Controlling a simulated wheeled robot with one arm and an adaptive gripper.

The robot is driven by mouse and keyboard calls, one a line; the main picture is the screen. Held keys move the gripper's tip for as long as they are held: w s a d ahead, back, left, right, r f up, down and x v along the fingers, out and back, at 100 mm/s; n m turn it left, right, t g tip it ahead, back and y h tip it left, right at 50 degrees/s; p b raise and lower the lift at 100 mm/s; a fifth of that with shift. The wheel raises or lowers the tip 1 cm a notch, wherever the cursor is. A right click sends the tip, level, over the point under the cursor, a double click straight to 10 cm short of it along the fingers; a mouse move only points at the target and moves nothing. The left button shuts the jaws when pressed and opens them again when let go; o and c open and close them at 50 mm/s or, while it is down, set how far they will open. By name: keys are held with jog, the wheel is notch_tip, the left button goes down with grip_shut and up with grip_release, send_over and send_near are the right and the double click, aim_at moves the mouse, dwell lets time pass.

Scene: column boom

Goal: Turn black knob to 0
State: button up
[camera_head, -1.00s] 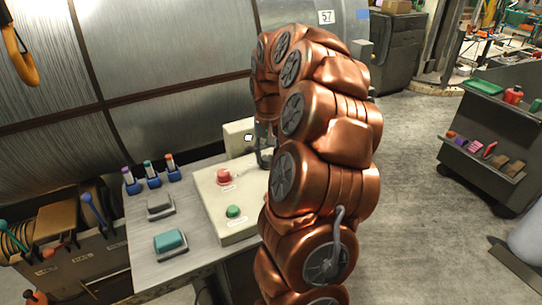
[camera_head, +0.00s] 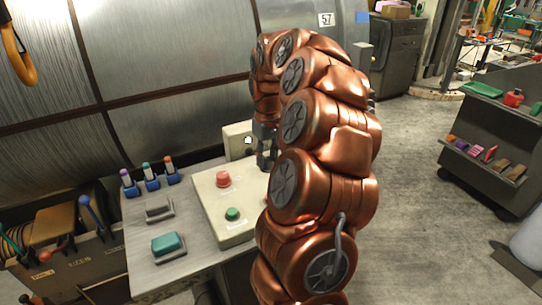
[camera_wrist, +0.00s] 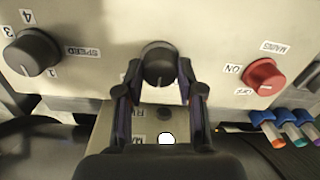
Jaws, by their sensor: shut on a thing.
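In the wrist view, a round black knob (camera_wrist: 158,64) with a pale pointer line sits in the middle of a light metal panel. My gripper (camera_wrist: 159,78) has one finger on each side of this knob and is shut on it. A second black knob (camera_wrist: 32,52), beside a SPEED label and the numbers 3 and 4, is to the left, apart from my gripper. The labels below the middle knob are partly hidden or too blurred to read.
A red knob (camera_wrist: 264,76) marked MAINS and ON is right of my gripper. Coloured markers (camera_head: 150,172) stand at the bench's back left.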

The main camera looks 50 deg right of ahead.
aim_at(269, 159)
jog(key=shift+s, duration=0.1)
jog(key=o, duration=1.1)
jog(key=shift+d, duration=0.1)
jog(key=shift+o, duration=0.2)
notch_tip(269, 159, up, 12)
jog(key=shift+d, duration=0.2)
dwell(0.4)
